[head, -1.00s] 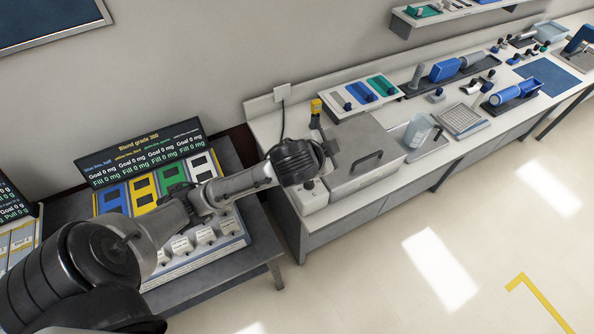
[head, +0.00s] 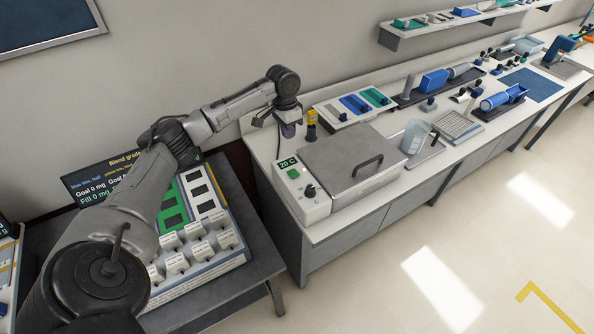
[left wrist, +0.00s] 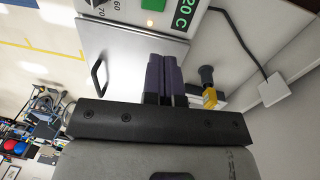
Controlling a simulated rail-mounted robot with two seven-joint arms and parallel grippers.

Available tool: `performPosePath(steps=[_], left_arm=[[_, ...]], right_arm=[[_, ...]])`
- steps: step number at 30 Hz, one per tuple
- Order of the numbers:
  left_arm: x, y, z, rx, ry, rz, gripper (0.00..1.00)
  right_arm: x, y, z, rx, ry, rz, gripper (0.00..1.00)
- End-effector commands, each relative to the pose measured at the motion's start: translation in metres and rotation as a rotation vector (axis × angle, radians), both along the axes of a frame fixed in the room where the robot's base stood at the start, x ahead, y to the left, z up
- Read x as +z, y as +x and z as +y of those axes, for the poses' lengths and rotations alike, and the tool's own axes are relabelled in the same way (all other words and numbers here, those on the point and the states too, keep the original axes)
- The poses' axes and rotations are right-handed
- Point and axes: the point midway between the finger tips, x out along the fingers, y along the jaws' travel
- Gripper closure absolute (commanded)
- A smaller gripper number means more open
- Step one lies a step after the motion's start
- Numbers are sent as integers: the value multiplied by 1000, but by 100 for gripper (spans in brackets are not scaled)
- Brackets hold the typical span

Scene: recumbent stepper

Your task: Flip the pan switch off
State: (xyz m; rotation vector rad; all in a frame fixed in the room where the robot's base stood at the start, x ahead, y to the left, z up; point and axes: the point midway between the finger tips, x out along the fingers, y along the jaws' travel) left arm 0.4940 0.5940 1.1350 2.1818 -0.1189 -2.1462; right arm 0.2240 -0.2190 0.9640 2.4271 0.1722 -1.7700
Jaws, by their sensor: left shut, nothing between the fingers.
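The pan (head: 350,160) is a grey lidded box with a dark handle on the bench in the head view. Its white control panel (head: 310,205) has a display (head: 287,163) reading 20 C, a green switch (head: 293,173) and a black knob (head: 310,190). The left wrist view shows the display (left wrist: 187,14) and part of the green switch (left wrist: 152,4) at its top edge. My left gripper (head: 288,131) is shut and empty, above and behind the panel, apart from the switch. Its purple fingers (left wrist: 163,77) are together in the left wrist view. My right gripper is out of view.
A yellow-and-black item (head: 311,125) stands close to the right of my left gripper. A tray with coloured slots (head: 355,105) lies behind the pan. A clear beaker (head: 415,135) stands to its right. A wall outlet with a cord (left wrist: 273,90) is near.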

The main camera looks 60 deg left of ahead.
Motion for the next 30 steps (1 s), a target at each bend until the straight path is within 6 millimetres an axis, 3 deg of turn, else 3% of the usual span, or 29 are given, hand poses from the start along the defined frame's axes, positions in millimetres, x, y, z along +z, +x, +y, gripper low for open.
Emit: performPosePath(steps=[6, 20, 30], left_arm=[[1, -3, -12, -22, -68, 14, 100], [-3, -3, -12, -28, -65, 19, 100], [-55, -4, -21, -28, -66, 21, 100]], right_arm=[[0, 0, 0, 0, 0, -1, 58], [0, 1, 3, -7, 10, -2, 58], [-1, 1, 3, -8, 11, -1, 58]])
